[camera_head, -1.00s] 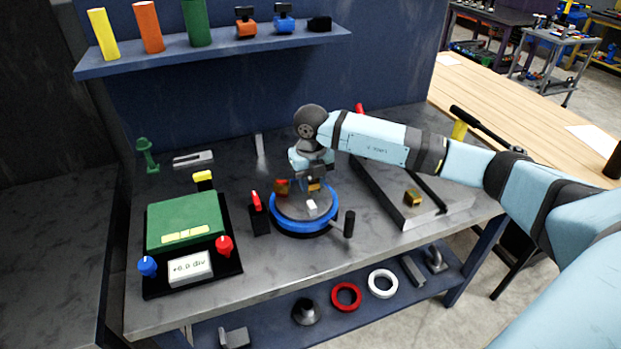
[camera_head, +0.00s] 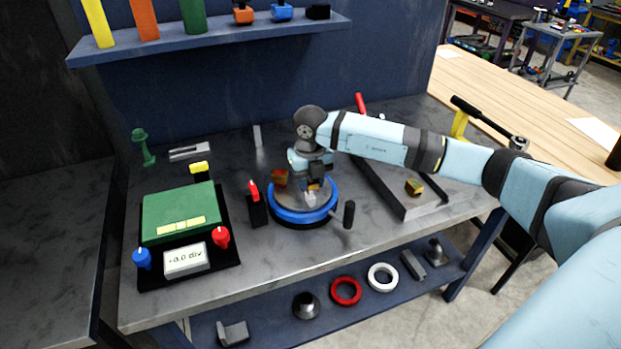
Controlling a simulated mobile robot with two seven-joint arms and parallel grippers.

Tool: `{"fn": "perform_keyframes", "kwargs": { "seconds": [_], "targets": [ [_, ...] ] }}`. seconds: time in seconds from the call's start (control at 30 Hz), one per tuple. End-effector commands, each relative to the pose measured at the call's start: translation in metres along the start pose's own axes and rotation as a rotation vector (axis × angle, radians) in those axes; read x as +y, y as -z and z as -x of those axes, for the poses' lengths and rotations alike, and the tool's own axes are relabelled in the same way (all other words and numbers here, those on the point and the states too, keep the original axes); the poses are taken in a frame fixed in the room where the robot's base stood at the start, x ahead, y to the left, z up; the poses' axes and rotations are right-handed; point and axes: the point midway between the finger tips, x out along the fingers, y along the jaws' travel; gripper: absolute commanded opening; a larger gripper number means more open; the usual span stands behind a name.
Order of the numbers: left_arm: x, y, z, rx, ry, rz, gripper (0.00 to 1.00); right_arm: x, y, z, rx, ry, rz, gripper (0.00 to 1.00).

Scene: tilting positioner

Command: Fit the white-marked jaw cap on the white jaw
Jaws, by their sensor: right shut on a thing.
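My right gripper (camera_head: 314,179) points down over the round blue-rimmed positioner (camera_head: 275,208). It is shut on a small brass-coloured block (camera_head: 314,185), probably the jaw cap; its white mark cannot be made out. A small white-faced block (camera_head: 310,197), probably the white jaw, shows just below the held block on the grey disc. I cannot tell whether the two touch. An orange-brown block (camera_head: 280,177) stands at the disc's back left. My left gripper is not in view.
A red-topped black post (camera_head: 255,206) stands close left of the positioner, and a black handle (camera_head: 349,214) at its right front. A green box (camera_head: 180,208) with knobs is further left.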

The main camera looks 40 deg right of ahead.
Motion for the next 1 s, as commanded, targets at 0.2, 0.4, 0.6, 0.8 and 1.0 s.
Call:
{"fn": "perform_keyframes", "kwargs": {
  "seconds": [0.2,0.4,0.6,0.8,1.0],
  "targets": [
    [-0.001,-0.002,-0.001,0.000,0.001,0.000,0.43,0.000,0.000,-0.003,-0.001,0.000,0.000,0.06],
    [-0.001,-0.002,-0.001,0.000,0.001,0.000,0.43,0.000,0.000,-0.003,0.000,0.000,0.000,0.06],
    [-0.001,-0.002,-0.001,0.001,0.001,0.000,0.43,0.000,0.000,-0.004,0.000,0.000,0.000,0.06],
    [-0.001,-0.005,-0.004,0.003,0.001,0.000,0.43,0.000,0.000,-0.011,0.000,0.000,0.000,0.06],
    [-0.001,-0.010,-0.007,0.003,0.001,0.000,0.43,0.000,0.000,-0.020,0.000,0.000,0.000,0.06]
  ]
}}
